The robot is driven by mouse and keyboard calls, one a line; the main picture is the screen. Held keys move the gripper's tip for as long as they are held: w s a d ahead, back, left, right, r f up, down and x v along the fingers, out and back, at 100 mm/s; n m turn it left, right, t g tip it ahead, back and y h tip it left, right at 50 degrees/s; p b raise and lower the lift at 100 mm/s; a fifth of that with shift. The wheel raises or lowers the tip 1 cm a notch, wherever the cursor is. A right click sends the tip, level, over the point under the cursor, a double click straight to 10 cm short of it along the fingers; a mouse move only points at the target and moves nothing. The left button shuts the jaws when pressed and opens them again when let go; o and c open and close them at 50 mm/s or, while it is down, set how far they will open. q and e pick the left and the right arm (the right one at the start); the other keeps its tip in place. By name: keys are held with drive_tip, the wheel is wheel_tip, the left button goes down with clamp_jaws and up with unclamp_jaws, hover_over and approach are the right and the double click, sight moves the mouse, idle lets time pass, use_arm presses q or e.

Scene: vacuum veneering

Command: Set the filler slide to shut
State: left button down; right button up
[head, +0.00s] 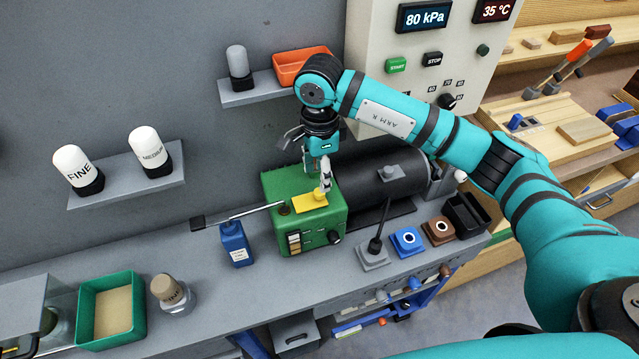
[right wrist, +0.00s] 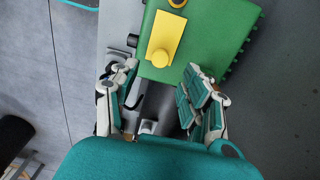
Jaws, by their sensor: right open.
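The green machine box (head: 280,188) stands on the grey bench, with a yellow slide plate (head: 301,203) on its top. In the right wrist view, the yellow slide (right wrist: 171,27) carries a round yellow knob and lies on the green box (right wrist: 222,30). A small dark round fitting sits at the slide's far end in that view. My right gripper (head: 320,172) is open and empty, pointing down at the slide's knob end. In the right wrist view its fingers (right wrist: 158,98) are spread below the knob. My left gripper is out of view.
A black cylinder (head: 365,172) lies behind the green box. A lever (head: 255,213) reaches out left of the box, over a blue bottle (head: 236,246). Blue (head: 407,241) and brown (head: 438,230) blocks stand to the right. A control panel (head: 370,45) rises behind my arm.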

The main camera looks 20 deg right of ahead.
sight(319, 192)
wheel_tip(319, 192, down, 6)
drive_tip(key=shift+r+p, duration=0.1)
drive_tip(key=shift+p, duration=0.4)
clamp_jaws()
